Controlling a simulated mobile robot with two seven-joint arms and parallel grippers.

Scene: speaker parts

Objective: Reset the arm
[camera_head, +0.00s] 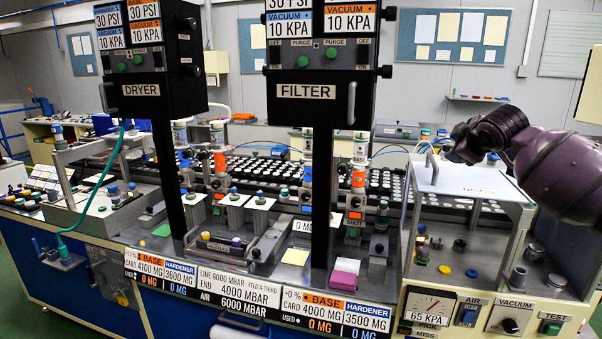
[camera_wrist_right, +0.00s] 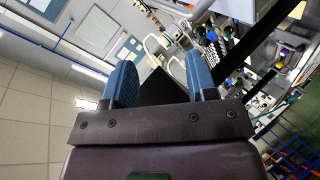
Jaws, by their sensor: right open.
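My right arm (camera_head: 560,165) reaches in from the right in the head view, dark purple, over the right-hand station. My left gripper is in neither view.
The black DRYER (camera_head: 152,55) and FILTER (camera_head: 322,70) panels stand on dark posts. The workbench holds a pink block (camera_head: 345,273), a yellow disc (camera_head: 471,273), gauges and several small parts. Notice boards (camera_head: 455,38) hang on the back wall.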

